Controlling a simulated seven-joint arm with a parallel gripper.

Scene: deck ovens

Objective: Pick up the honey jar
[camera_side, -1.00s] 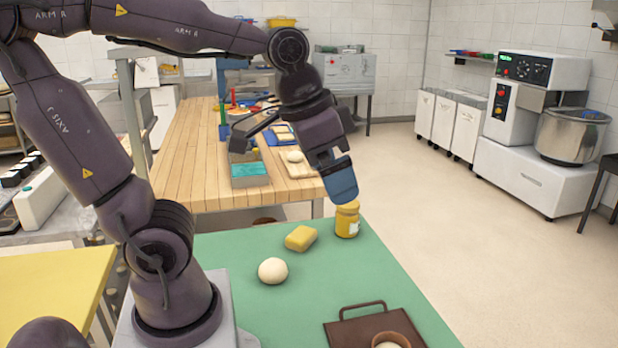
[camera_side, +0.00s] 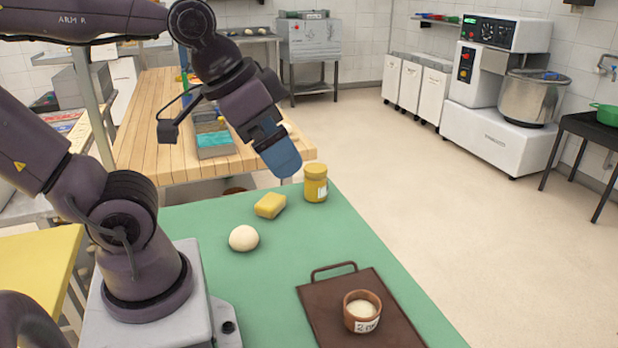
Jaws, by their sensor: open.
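The honey jar (camera_side: 316,184) is a yellow jar with a yellow lid and a pale label. It stands upright at the far edge of the green table (camera_side: 290,235). My gripper (camera_side: 284,166), with blue fingers, is just left of the jar and a little above it, tilted down to the right. It is open, and nothing shows between its fingers. The fingers overlap in this view, so the gap between them is hidden. The gripper looks apart from the jar.
A yellow sponge-like block (camera_side: 270,205) lies left of the jar. A pale dough ball (camera_side: 243,238) sits nearer. A brown tray (camera_side: 322,311) with a handle holds a small labelled pot (camera_side: 362,311). A wooden table (camera_side: 160,130) stands behind. The green surface between block and tray is clear.

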